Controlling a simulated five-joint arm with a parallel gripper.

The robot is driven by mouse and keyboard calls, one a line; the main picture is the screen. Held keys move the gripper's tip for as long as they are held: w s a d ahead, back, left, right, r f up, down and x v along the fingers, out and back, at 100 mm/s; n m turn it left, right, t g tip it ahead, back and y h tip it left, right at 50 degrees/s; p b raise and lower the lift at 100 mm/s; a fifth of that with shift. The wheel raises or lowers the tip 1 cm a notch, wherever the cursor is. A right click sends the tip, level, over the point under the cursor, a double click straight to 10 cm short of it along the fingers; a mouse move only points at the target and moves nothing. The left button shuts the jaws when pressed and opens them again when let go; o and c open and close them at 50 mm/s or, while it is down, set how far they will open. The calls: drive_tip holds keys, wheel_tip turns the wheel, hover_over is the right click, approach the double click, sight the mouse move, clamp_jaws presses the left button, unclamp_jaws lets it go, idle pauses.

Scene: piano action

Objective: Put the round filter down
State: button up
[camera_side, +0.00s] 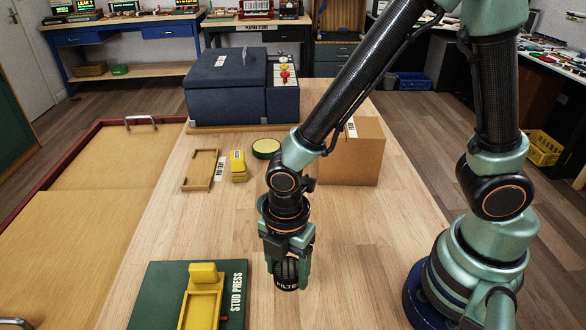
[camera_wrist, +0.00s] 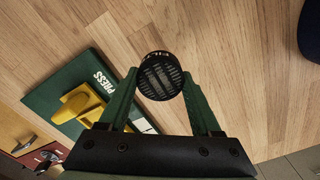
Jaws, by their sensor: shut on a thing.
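The round filter (camera_side: 287,273) is black with a ribbed body and a white-lettered band reading "FILTE". My gripper (camera_side: 286,266) is shut on it, one green finger on each side, low over the wooden table (camera_side: 370,250) in the side view. I cannot tell whether its underside touches the table. In the wrist view the round slotted face of the filter (camera_wrist: 160,76) shows between the tips of my gripper (camera_wrist: 160,88). Part of the filter's side is hidden by the fingers.
A green stud press (camera_side: 197,290) with a yellow fixture stands left of my gripper. Farther back are a wooden tray (camera_side: 201,170), a yellow block (camera_side: 238,165), a round green-rimmed tin (camera_side: 266,148), a brown box (camera_side: 352,152) and a dark blue case (camera_side: 226,90). Bare table surrounds the filter.

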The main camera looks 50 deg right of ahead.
sight(288, 282)
drive_tip(key=shift+f, duration=1.8)
drive_tip(key=shift+f, duration=0.2)
drive_tip(key=o, duration=1.3)
drive_tip(key=shift+o, duration=0.2)
